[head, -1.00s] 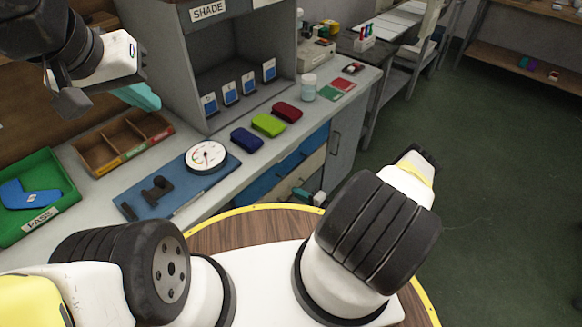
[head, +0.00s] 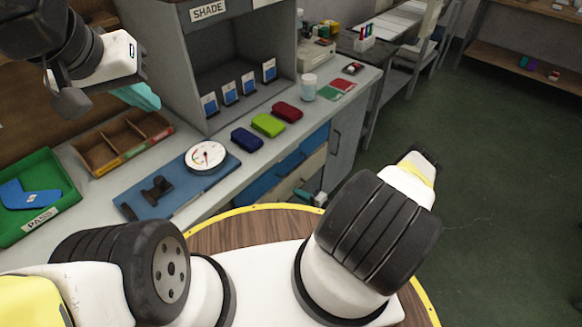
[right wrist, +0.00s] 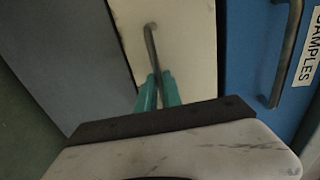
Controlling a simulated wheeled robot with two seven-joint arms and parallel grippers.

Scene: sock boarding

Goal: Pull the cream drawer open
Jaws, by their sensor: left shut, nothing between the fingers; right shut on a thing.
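The cream drawer (head: 314,164) is in the front of the bench, beside blue drawers. In the right wrist view its cream front (right wrist: 185,40) fills the upper middle, with a dark bar handle (right wrist: 151,45) on it. My right gripper (right wrist: 157,92) has its teal fingers shut on the lower end of that handle. In the head view my right gripper (head: 303,194) shows small at the drawer front, partly hidden by my arm. My left gripper (head: 142,96) is shut and empty above the bench, far from the drawer. I cannot tell whether the drawer stands out at all.
A blue drawer (right wrist: 248,60) with a SAMPLES label adjoins the cream front. A grey cabinet door (head: 343,135) stands to the right. On the bench are a dial gauge (head: 206,157), a wooden tray (head: 120,143) and a green PASS tray (head: 62,205). Green floor (head: 470,190) is clear at right.

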